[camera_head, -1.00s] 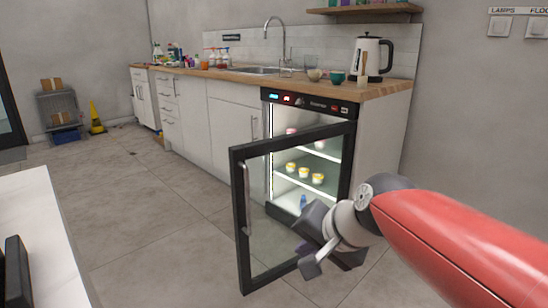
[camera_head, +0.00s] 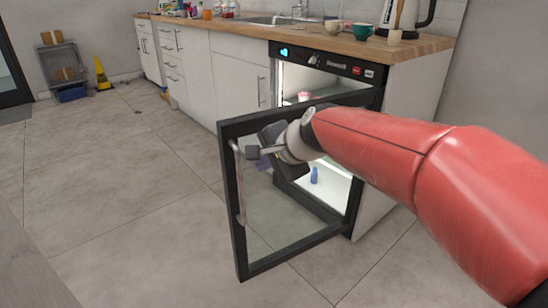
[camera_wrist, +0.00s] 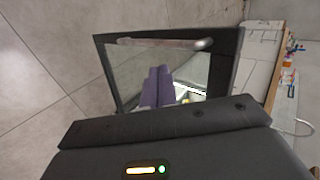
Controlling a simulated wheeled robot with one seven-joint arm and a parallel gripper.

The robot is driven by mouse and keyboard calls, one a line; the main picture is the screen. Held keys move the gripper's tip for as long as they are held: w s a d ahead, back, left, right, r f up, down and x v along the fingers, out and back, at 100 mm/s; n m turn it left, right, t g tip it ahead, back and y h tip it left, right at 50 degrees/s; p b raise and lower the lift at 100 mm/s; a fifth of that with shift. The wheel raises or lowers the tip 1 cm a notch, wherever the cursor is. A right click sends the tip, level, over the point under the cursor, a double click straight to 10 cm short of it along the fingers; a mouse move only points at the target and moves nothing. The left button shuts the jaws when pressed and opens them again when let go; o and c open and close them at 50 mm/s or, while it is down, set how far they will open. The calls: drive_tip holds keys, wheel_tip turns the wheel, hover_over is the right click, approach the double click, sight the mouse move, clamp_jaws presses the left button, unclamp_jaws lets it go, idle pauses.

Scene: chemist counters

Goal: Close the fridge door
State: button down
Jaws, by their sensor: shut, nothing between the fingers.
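The fridge (camera_head: 330,62) stands at the near end of the counter with its lit inside showing. Its glass door (camera_head: 285,235) has a black frame and stands open, swung out toward me. A metal handle (camera_head: 239,185) runs along the door's left, free edge; it also shows across the top of the door in the wrist view (camera_wrist: 160,43). My gripper (camera_head: 258,156) is shut and empty, in front of the upper part of the door, right of the handle. Its purple fingers (camera_wrist: 157,88) overlap the glass in the wrist view. I cannot tell whether they touch the door.
Inside the fridge a small blue bottle (camera_head: 314,175) stands on the bottom. The wooden counter (camera_head: 300,38) carries a sink, a kettle (camera_head: 405,15) and cups. The grey floor (camera_head: 120,190) left of the door is clear. A yellow sign (camera_head: 101,73) stands far back.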

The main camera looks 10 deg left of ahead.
sight(241, 167)
drive_tip(key=w+a+f, duration=0.1)
drive_tip(key=a, duration=0.1)
drive_tip(key=w+a+f, duration=0.1)
drive_tip(key=w+a, duration=0.1)
drive_tip(key=shift+w+f, duration=0.15)
drive_tip(key=shift+w+a, duration=0.4)
drive_tip(key=shift+a, duration=0.1)
